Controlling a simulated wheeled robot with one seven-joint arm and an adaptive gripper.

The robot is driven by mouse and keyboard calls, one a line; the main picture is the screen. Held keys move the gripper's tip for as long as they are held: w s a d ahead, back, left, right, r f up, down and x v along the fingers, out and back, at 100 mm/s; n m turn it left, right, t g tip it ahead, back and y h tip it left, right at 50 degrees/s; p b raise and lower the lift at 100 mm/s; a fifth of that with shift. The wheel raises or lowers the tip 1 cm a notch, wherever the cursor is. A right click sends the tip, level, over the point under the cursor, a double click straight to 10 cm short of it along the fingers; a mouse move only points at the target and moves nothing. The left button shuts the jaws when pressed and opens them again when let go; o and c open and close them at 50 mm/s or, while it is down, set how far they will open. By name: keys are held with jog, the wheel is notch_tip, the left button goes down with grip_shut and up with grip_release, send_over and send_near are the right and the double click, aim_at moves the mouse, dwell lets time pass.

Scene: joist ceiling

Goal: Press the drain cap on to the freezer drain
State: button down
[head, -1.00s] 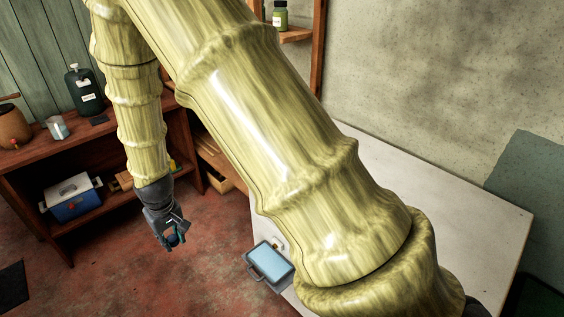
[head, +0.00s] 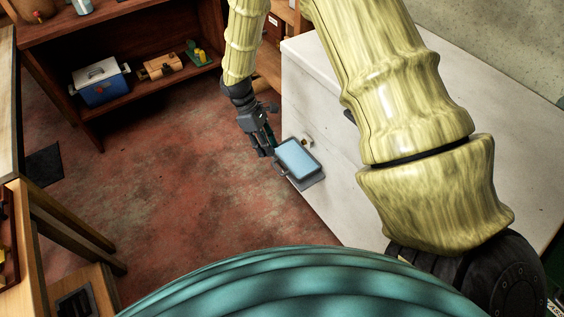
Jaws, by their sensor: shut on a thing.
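My gripper (head: 266,148) hangs fingers down at the middle of the head view, left of the white freezer (head: 335,110). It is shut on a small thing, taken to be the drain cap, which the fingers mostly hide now. The freezer drain (head: 306,141) looks like a small pale, brownish fitting low on the freezer's left side. It is to the right of the gripper, and the cap is apart from it. A tray (head: 299,157) of light blue liquid with a dark rim sits just below the drain, close to the fingertips.
A wooden shelf unit (head: 165,75) at the back holds a blue and white cooler (head: 101,82) and a small wooden box (head: 163,66). A wooden bench frame (head: 70,215) stands at left. The red floor (head: 190,180) between is clear.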

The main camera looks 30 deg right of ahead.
jog(key=d+f+n+h+b, duration=0.7)
jog(key=f+h+b, duration=0.15)
jog(key=f, duration=0.25)
jog(key=n+t+h+b, duration=0.5)
jog(key=n+h+b, duration=0.1)
jog(key=b, duration=0.5)
send_near(305, 142)
jog(key=a+f, duration=0.1)
jog(key=a, duration=0.1)
jog(key=shift+s+d, duration=0.2)
jog(key=shift+s, duration=0.1)
jog(key=shift+r+p, duration=0.2)
jog(key=shift+p, duration=0.1)
jog(key=shift+d+f, duration=0.15)
jog(key=shift+d, duration=0.5)
jog(key=shift+w+d, duration=0.2)
jog(key=shift+d, duration=1.9)
jog(key=shift+w+d, duration=0.1)
jog(key=shift+d, duration=1.2)
jog(key=c, duration=1.1)
grip_release()
jog(key=shift+d, duration=0.1)
jog(key=shift+o, duration=0.2)
